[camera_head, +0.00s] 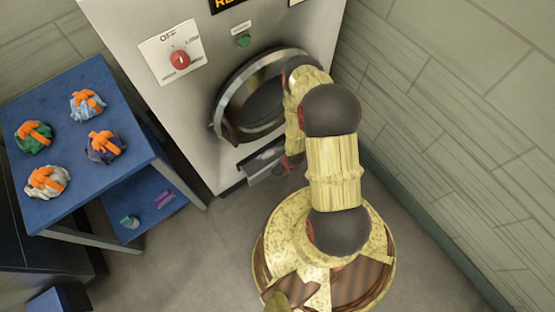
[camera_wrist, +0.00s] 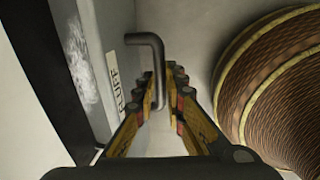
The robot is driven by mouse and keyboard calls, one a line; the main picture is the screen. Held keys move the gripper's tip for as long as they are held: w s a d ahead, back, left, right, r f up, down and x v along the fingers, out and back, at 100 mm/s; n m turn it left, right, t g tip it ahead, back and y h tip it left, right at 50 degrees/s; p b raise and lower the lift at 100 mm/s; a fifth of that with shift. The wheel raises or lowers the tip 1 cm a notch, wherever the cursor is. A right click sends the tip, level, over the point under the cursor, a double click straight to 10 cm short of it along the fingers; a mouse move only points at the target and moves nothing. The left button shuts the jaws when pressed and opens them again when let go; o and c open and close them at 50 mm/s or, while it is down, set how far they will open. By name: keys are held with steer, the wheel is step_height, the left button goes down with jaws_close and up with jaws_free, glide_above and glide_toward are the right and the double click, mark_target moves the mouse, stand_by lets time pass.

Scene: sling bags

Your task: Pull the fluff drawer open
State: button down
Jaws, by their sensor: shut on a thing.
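The fluff drawer (camera_head: 265,163) is low on the front of the grey machine, below its round door. It stands out from the machine front. In the wrist view its grey front (camera_wrist: 112,55) bears a label (camera_wrist: 115,78) reading "FLUFF", and whitish fluff (camera_wrist: 80,60) shows behind that front. A grey bent bar handle (camera_wrist: 146,40) sticks out from the front. My gripper (camera_wrist: 163,82) is shut on this handle, one finger on each side. In the head view my gripper is mostly hidden behind my arm.
The machine's round door (camera_head: 262,95) is above the drawer, with a red knob (camera_head: 180,60) and a green button (camera_head: 243,40). A blue table (camera_head: 70,160) with several tied cloth bundles stands at left. A brick wall (camera_head: 470,110) is at right. Grey floor (camera_head: 190,255) is clear between table and my base.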

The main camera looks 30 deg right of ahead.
steer(key=s, duration=1)
steer(key=shift+d+p, duration=0.2)
steer(key=shift+p, duration=0.15)
steer(key=shift+w, duration=0.1)
steer(key=c, duration=1.8)
jaws_free()
steer(key=shift+c, duration=0.2)
step_height(320, 180, up, 12)
steer(key=s, duration=0.2)
steer(key=shift+s+f, duration=0.15)
steer(key=shift+s, duration=0.05)
